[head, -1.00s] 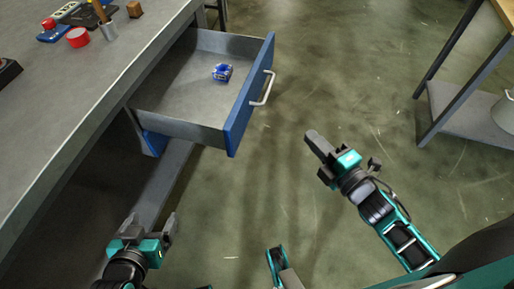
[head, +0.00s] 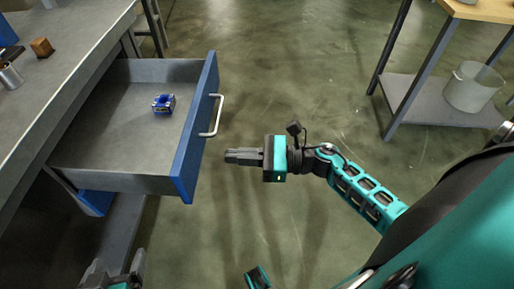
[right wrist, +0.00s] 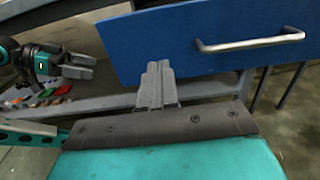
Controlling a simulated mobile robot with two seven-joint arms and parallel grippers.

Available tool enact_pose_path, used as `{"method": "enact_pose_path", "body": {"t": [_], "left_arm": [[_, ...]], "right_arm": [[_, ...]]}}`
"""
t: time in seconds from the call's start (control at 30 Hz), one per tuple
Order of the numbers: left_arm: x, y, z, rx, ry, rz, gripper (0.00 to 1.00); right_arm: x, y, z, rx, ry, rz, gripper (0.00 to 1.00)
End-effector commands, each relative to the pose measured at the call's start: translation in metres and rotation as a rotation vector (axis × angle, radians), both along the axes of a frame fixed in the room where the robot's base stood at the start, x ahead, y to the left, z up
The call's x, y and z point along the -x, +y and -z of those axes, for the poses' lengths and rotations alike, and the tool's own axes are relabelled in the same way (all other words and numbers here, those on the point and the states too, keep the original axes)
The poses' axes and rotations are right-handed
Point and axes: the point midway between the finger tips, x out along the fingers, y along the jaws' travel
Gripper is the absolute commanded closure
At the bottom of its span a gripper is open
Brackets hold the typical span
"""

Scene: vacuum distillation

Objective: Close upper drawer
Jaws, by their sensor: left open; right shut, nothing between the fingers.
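The upper drawer (head: 130,110) is pulled out from the workbench, with a blue front panel (head: 190,140) and a silver bar handle (head: 213,116). A small blue object (head: 163,103) lies inside it. My right gripper (head: 232,156) is shut and empty, to the right of the drawer front, pointing at it with a gap between. In the right wrist view the shut fingers (right wrist: 155,75) appear in front of the blue panel's lower edge, with the handle (right wrist: 250,42) to the upper right. My left gripper (head: 115,270) is open at the bottom left, below the drawer, partly cut off.
The grey workbench top (head: 60,75) runs along the left, with a metal cup (head: 10,75) and a brown block (head: 42,47). A shelf table (head: 430,100) with a whitish container (head: 473,87) stands at the right. The floor between is clear.

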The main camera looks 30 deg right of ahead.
Motion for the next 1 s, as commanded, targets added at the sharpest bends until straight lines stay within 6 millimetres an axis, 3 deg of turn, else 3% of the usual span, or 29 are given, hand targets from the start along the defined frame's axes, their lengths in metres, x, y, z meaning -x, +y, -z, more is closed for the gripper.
{"method": "enact_pose_path", "body": {"t": [0.2, 0.37, 1.0], "left_arm": [[0.0, 0.0, 0.0, -0.001, 0.002, -0.001, 0.14], [0.0, 0.0, 0.0, 0.0, 0.002, -0.001, 0.14], [-0.003, -0.001, 0.001, 0.008, -0.004, -0.008, 0.14]], "right_arm": [[-0.024, 0.036, -0.001, -0.004, 0.0, 0.0, 1.0], [-0.034, 0.05, 0.0, -0.003, 0.003, 0.001, 1.0], [-0.04, 0.061, 0.001, -0.002, 0.001, 0.0, 1.0]]}}
